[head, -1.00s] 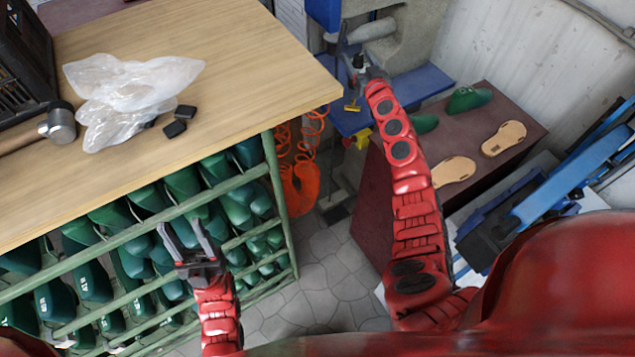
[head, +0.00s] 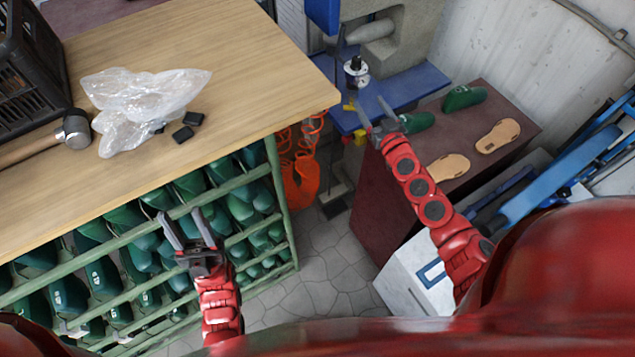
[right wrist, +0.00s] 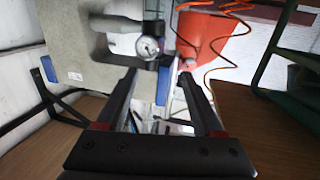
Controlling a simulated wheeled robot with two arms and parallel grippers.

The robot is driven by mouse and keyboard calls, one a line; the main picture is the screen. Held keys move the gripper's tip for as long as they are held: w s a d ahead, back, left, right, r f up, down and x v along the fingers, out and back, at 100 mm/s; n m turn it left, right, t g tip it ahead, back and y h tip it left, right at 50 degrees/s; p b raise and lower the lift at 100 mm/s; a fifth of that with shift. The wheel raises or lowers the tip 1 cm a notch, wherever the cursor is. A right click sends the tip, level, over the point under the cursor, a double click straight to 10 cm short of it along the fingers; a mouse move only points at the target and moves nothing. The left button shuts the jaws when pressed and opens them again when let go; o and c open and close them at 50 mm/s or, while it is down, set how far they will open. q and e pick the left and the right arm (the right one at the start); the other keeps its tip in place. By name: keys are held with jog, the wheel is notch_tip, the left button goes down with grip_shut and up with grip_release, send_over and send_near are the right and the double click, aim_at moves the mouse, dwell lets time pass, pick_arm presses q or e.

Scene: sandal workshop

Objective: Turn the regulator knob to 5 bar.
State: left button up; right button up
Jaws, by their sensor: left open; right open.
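The regulator shows in the head view as a black knob (head: 355,64) above a round gauge (head: 356,76), by the blue machine table. In the right wrist view the gauge (right wrist: 148,47) has a white dial, ahead of the fingers; its reading is too small to tell. My right gripper (head: 374,108) is open and empty, apart from the regulator, just below and to its right in the head view. Its two fingers also show in the right wrist view (right wrist: 160,75). My left gripper (head: 180,222) is open and empty in front of the green rack.
A wooden bench (head: 250,60) holds a clear plastic bag (head: 140,100), a hammer (head: 74,130) and a black crate (head: 25,65). A brown table (head: 375,215) carries soles and green lasts. The rack (head: 240,182) holds green lasts.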

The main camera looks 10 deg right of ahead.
jog(key=s+a+f+n+g+y+b, duration=0.1)
jog(key=s+a+f+n+y+b, duration=0.2)
jog(key=a+f, duration=0.5)
jog(key=s+a+f+n+g+y+b, duration=0.2)
jog(key=s+a+f+y+b, duration=0.3)
jog(key=a+f, duration=0.3)
jog(key=shift+s+a+f+n+g+y+b, duration=0.15)
jog(key=shift+s+f+n+g+y+b, duration=0.2)
jog(key=shift+s+f+b, duration=0.4)
jog(key=shift+s+r, duration=0.1)
